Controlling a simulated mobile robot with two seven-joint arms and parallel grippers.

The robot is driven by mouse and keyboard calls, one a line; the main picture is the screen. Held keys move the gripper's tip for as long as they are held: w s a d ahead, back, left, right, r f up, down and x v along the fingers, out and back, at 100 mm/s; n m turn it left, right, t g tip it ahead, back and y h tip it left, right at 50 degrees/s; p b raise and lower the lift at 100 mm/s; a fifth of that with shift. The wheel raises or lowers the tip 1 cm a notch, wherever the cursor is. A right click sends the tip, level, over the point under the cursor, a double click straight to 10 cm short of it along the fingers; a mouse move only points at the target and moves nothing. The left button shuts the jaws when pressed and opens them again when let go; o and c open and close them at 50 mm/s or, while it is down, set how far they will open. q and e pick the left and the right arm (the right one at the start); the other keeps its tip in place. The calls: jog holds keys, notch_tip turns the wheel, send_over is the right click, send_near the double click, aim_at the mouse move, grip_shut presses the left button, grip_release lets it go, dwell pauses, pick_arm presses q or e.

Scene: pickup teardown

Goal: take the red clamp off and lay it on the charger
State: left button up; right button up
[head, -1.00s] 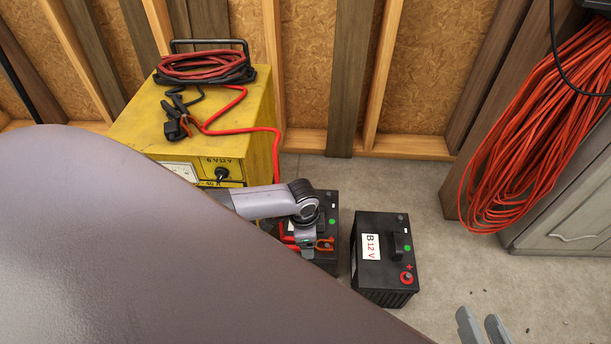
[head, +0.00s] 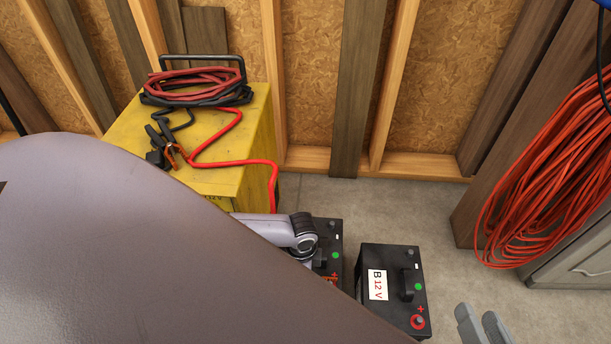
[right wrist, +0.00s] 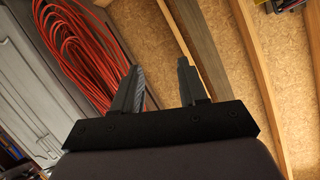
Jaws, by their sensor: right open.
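The yellow charger (head: 215,182) stands against the wall in the head view. A black clamp (head: 157,147) with orange jaws lies on its top, and a red lead runs off its right side. A small orange-red bit, likely of the red clamp (head: 330,279), shows at a black battery (head: 334,240); the rest is hidden. My left arm's wrist is over that battery, but my left gripper is hidden behind a large smooth mauve-grey surface. My right gripper (head: 484,322) is open and empty at the bottom; its fingers also show in the right wrist view (right wrist: 160,85).
Battery B (head: 402,268), marked 12 V, stands to the right of the other battery. A coiled red and black cable (head: 197,84) lies on the charger. A bundle of orange cable (head: 545,180) hangs at the right. Concrete floor (head: 400,210) is clear behind battery B.

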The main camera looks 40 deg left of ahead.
pick_arm(q)
notch_tip(320, 180, down, 2)
jog(key=b, duration=0.2)
jog(key=shift+d+f+b, duration=0.1)
jog(key=shift+f+b, duration=0.15)
jog(key=shift+b, duration=0.05)
jog(key=shift+f+b, duration=0.4)
jog(key=shift+b, duration=0.05)
jog(key=shift+f+b, duration=0.7)
jog(key=shift+b, duration=0.1)
jog(key=shift+f+b, duration=0.25)
jog(key=shift+b, duration=0.1)
pick_arm(e)
jog(key=d+n+t, duration=0.1)
jog(key=d+t+h, duration=0.1)
jog(key=d, duration=0.1)
jog(key=shift+s+d+n, duration=0.2)
jog(key=shift+s+n, duration=0.2)
pick_arm(q)
jog(key=shift+d, duration=0.1)
jog(key=c, duration=1.3)
jog(key=shift+r, duration=0.1)
